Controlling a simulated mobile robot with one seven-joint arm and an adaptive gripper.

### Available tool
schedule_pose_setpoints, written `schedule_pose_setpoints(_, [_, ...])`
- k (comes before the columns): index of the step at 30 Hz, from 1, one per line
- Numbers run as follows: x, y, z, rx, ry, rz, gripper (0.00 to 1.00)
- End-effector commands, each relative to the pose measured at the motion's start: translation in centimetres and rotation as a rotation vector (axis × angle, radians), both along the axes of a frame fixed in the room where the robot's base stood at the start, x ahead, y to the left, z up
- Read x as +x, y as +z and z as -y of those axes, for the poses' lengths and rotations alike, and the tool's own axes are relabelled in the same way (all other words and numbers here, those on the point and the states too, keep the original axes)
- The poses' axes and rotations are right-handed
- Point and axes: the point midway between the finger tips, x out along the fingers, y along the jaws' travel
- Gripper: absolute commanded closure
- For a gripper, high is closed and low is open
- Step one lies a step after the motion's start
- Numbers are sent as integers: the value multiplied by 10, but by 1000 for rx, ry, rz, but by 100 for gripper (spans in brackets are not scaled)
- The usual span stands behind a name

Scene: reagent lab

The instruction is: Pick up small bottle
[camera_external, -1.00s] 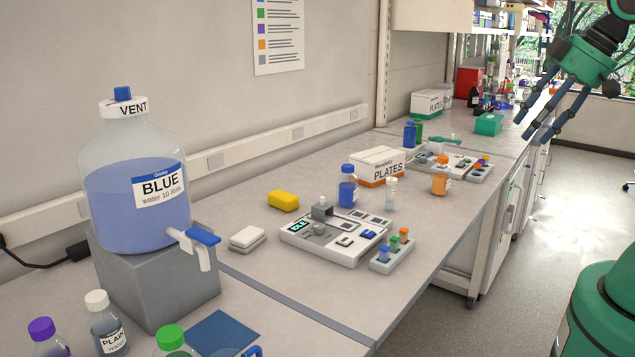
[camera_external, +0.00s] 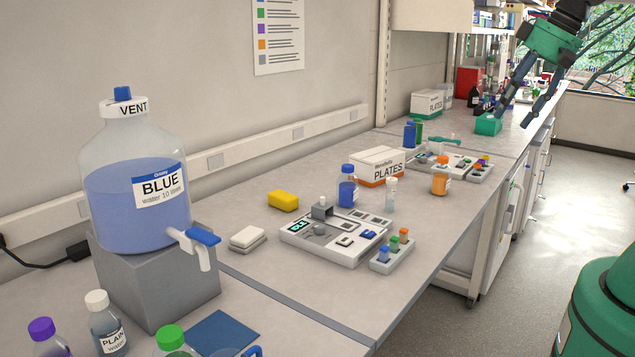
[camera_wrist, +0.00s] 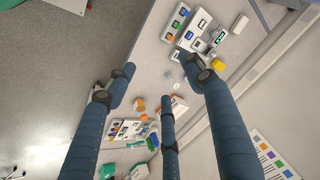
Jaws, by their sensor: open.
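A small clear bottle with a pale cap (camera_external: 391,195) stands upright on the bench, right of a blue bottle (camera_external: 348,188) and left of an orange bottle (camera_external: 440,178). Which of these the task means, I cannot tell for sure. My gripper (camera_external: 517,122) is open and empty, high at the upper right of the external view, fingers spread downward. In the wrist view my gripper's fingers (camera_wrist: 158,82) point at the bench from above.
A plates box (camera_external: 376,166) stands behind the bottles. A grey device (camera_external: 335,236) and a rack of small vials (camera_external: 392,255) lie in front, with a yellow block (camera_external: 283,201) to the left. Another tray (camera_external: 455,165) is farther back. The floor (camera_external: 535,240) right of the bench is clear.

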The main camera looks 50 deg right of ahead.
Motion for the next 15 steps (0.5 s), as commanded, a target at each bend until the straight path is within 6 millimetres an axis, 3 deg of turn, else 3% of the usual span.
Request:
schedule_pose_setpoints(7, [53,12,35,127,-244,-67,47])
schedule_pose_setpoints(15, [107,12,84,265,-511,-131,47])
